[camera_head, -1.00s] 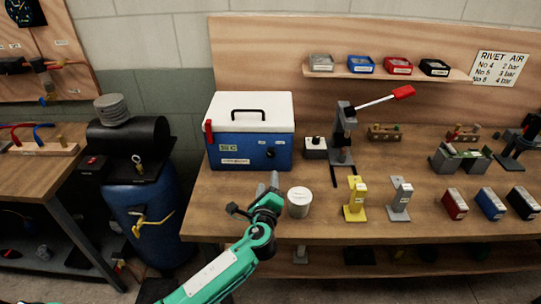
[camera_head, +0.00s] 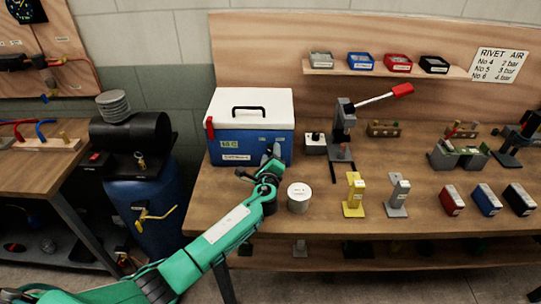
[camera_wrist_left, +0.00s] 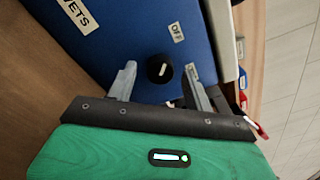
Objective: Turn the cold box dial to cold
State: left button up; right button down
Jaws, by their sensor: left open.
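The cold box (camera_head: 226,148) is blue with a white lid and a black handle, and it stands on the bench. In the left wrist view its blue front face (camera_wrist_left: 110,40) fills the top. The black dial (camera_wrist_left: 160,69) with a white pointer mark sits on that face, beside a label reading OFF. A second label is partly hidden behind a finger. My left gripper (camera_wrist_left: 160,88) is open, with one finger on each side of the dial and apart from it. In the head view my left gripper (camera_head: 272,158) covers the dial.
A white tub (camera_head: 299,198) stands just right of my left wrist. A small box with a black knob (camera_head: 314,143) and a lever press (camera_head: 342,135) stand right of the cold box. Yellow (camera_head: 354,195) and grey (camera_head: 397,195) stands are farther right.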

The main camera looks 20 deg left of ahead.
pick_arm(q)
jog(key=c, duration=0.9)
jog(key=shift+c, duration=0.4)
pick_arm(e)
jog(key=shift+s+d, duration=0.1)
jog(key=shift+d, duration=0.15)
